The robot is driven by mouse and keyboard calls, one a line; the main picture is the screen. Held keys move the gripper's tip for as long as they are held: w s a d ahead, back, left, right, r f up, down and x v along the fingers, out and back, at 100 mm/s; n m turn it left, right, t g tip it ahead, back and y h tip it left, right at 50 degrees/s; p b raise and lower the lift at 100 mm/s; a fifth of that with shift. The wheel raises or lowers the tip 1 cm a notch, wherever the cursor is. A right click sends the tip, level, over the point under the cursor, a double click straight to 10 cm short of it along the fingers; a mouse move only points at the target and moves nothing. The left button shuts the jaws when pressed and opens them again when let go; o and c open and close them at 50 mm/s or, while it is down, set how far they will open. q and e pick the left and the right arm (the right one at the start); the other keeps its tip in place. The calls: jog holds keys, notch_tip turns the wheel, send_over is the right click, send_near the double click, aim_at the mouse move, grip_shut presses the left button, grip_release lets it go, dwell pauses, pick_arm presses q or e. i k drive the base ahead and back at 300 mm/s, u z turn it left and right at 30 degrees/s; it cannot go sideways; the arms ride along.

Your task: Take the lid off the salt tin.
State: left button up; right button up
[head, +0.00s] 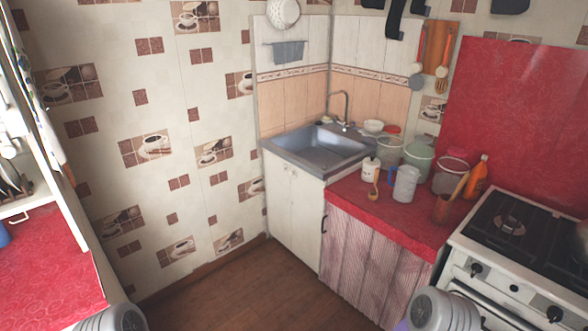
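A small white canister (369,174) with a dark knob on top stands on the red counter, right of the sink. It looks like the salt tin, but I cannot read any label. Its lid appears to be on. A wooden-looking utensil stands close in front of it and hides a little of its side. Neither of my grippers is in view. Only grey parts of my arms show at the bottom edge, well away from the canister.
The sink (317,148) is left, the stove (520,245) right. Floor (265,290) is clear.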

aim_at(372, 160)
jog(key=u, duration=0.55)
jog(key=i, duration=0.65)
jog(key=z, duration=0.4)
jog(key=i, duration=1.55)
jog(key=z, duration=1)
